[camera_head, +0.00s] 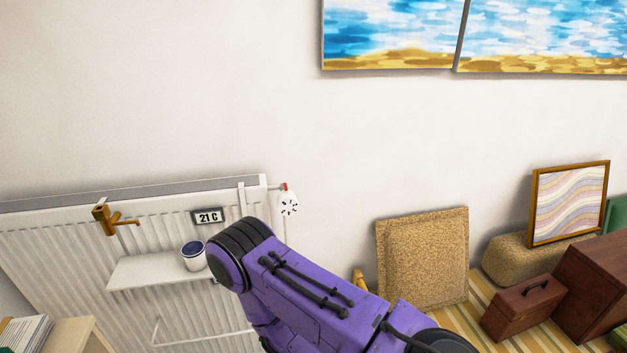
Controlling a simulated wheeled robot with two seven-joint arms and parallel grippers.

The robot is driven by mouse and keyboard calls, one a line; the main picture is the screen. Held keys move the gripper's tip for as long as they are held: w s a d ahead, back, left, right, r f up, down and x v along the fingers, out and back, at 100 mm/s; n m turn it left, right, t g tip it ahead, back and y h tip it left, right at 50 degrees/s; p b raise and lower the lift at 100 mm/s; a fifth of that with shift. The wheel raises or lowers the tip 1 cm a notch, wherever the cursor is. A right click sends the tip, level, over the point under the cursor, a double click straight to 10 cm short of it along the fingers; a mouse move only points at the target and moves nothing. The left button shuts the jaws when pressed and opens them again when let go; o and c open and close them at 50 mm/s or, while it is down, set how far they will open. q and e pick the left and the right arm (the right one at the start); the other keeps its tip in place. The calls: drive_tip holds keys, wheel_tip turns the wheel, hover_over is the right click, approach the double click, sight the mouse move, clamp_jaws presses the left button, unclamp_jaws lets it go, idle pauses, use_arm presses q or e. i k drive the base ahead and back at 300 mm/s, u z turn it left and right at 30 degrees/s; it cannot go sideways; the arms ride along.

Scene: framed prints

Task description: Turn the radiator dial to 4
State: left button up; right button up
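The white radiator (60,245) is on the wall at the left. Its dial (289,203) is a small white knob with dark marks, beside the radiator's upper right corner. A small red piece (284,187) sits just above the dial. The dial's numbers are too small to read. My purple and black arm reaches in from the lower right and passes in front of the radiator's right part, below the dial. Neither gripper shows; the one on this arm is out of sight.
A "21 C" display (208,217) and a brass-coloured hook (104,218) are on the radiator. A cork-like panel (423,260), brown cases (520,307) and a framed print (568,203) stand at right. Wall around the dial is bare.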

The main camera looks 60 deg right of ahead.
sight(287, 202)
drive_tip(key=z, duration=0.05)
drive_tip(key=i, duration=0.6)
drive_tip(key=z, duration=1.85)
